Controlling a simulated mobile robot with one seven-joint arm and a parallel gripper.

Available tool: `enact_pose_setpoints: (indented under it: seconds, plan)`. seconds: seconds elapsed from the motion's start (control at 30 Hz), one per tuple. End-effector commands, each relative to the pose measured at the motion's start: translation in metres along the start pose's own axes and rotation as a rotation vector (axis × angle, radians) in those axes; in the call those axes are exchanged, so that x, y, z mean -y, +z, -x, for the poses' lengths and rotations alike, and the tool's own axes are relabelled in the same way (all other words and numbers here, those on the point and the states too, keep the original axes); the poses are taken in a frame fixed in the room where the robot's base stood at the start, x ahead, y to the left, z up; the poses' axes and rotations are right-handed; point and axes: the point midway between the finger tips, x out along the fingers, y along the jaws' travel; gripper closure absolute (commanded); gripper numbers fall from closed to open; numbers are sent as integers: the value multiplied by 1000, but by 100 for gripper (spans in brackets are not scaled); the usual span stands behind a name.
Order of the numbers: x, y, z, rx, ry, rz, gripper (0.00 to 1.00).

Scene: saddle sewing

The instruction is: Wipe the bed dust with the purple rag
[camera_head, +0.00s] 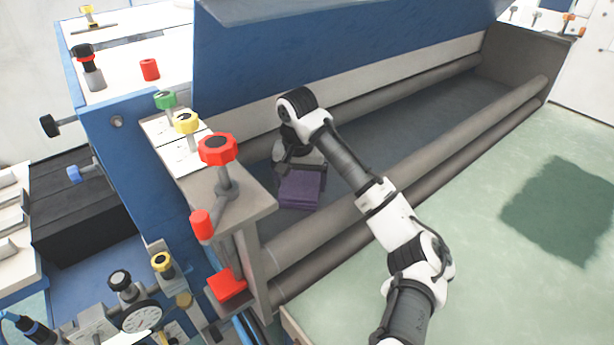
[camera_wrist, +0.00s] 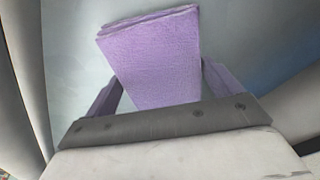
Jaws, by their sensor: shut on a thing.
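The purple rag (camera_head: 300,188) is a folded block at the left end of the machine's grey-blue bed (camera_head: 430,108), low over or on the bed; I cannot tell whether it touches. My gripper (camera_head: 299,168) points down at the rag from above, its fingers mostly hidden in the head view. In the wrist view the rag (camera_wrist: 155,55) sits between the two fingers of my gripper (camera_wrist: 163,82), which is shut on it. No dust can be made out clearly on the visible bed.
Grey rollers (camera_head: 400,165) run along the bed's front, and a blue panel (camera_head: 330,40) rises behind. A left end bracket (camera_head: 225,195) carries a red knob (camera_head: 218,149), close to the rag. A green table (camera_head: 470,250) lies in front. The bed is open toward the right.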

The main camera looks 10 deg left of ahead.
Motion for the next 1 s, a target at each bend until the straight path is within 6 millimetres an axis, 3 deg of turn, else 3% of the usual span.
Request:
enact_pose_setpoints:
  seconds: [1.0]
  plan:
    - [43, 44, 2, 0, 0, 3, 28]
